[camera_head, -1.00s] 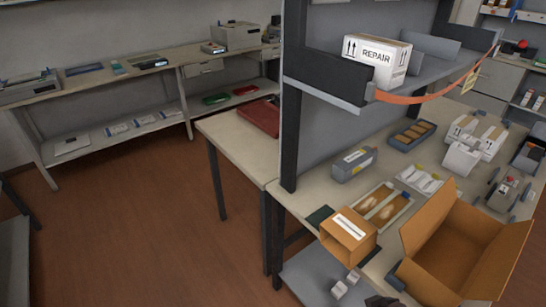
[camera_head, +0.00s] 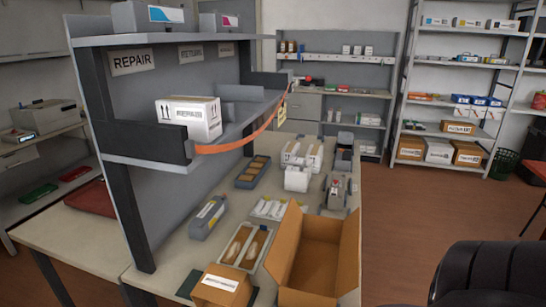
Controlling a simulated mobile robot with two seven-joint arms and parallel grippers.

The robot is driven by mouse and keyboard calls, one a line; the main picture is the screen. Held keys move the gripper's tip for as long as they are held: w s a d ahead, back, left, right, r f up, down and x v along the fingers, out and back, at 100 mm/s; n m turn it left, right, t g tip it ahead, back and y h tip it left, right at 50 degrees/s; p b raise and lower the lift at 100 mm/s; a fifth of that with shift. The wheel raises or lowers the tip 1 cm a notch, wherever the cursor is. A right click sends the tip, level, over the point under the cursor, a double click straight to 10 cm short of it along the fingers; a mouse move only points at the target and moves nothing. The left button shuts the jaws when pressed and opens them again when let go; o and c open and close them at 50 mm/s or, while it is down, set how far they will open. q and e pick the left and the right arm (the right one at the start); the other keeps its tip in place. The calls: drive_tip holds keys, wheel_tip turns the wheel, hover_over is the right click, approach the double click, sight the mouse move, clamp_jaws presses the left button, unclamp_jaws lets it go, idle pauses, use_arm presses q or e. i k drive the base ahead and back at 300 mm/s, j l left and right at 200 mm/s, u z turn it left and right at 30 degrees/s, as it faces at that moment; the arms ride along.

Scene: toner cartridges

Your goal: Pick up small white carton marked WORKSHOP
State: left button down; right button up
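A white carton (camera_head: 187,120) with black up-arrows sits on the middle shelf of the rack at left, behind a raised dark lip. Its lettering is too small to read for certain now. Smaller white cartons (camera_head: 297,179) stand on the bench towards the back, with their marks unreadable. I cannot tell which carton, if any, is marked WORKSHOP. Neither of my grippers is in view.
An open brown box (camera_head: 315,262) and a closed brown carton (camera_head: 221,287) stand at the bench front. A grey case (camera_head: 208,217) lies on the bench. An orange strap (camera_head: 245,141) hangs along the shelf. A black chair (camera_head: 490,272) is at lower right; floor between is clear.

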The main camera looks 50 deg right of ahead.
sight(315, 152)
drive_tip(key=z, duration=2)
drive_tip(key=l+z, duration=0.15)
drive_tip(key=z, duration=0.15)
drive_tip(key=l+z, duration=0.1)
drive_tip(key=z, duration=0.2)
drive_tip(key=i+l+z, duration=0.1)
drive_tip(key=l, duration=0.2)
drive_tip(key=i+l+z, duration=0.1)
drive_tip(key=l, duration=0.15)
drive_tip(key=i+l, duration=0.1)
drive_tip(key=l, duration=0.2)
drive_tip(key=i+l+z, duration=0.45)
drive_tip(key=i+l, duration=0.25)
drive_tip(key=i+l+u, duration=0.1)
drive_tip(key=i+u, duration=0.2)
drive_tip(key=i, duration=0.25)
drive_tip(key=i+l+u, duration=0.2)
drive_tip(key=i+u, duration=0.15)
drive_tip(key=i, duration=0.2)
drive_tip(key=i+u, duration=0.4)
drive_tip(key=i, duration=0.15)
drive_tip(key=i+l+u, duration=0.15)
drive_tip(key=i+u, duration=0.2)
drive_tip(key=i, duration=0.2)
